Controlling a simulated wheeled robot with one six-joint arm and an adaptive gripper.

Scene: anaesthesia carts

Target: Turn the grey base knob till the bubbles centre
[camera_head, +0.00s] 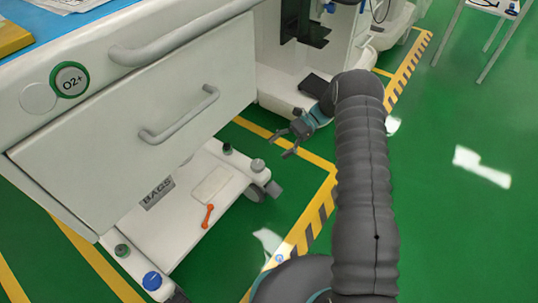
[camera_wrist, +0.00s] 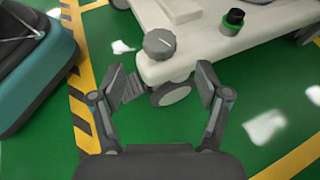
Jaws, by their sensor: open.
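The grey base knob (camera_head: 258,165) sits on the corner of the white cart base (camera_head: 185,215). In the wrist view the grey knob (camera_wrist: 159,43) has a pale line on its top and stands on the base's near corner, beyond my fingertips. My gripper (camera_head: 281,146) is open and empty, to the right of the knob in the head view. In the wrist view my gripper (camera_wrist: 161,80) has its fingers spread, with the base corner and a caster beyond the gap. I cannot make out any level bubbles in either view.
A black and green knob (camera_wrist: 233,20) stands near the grey one. A blue knob (camera_head: 152,281), a green knob (camera_head: 122,250) and an orange tool (camera_head: 208,216) are on the base. The drawer (camera_head: 140,110) overhangs it.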

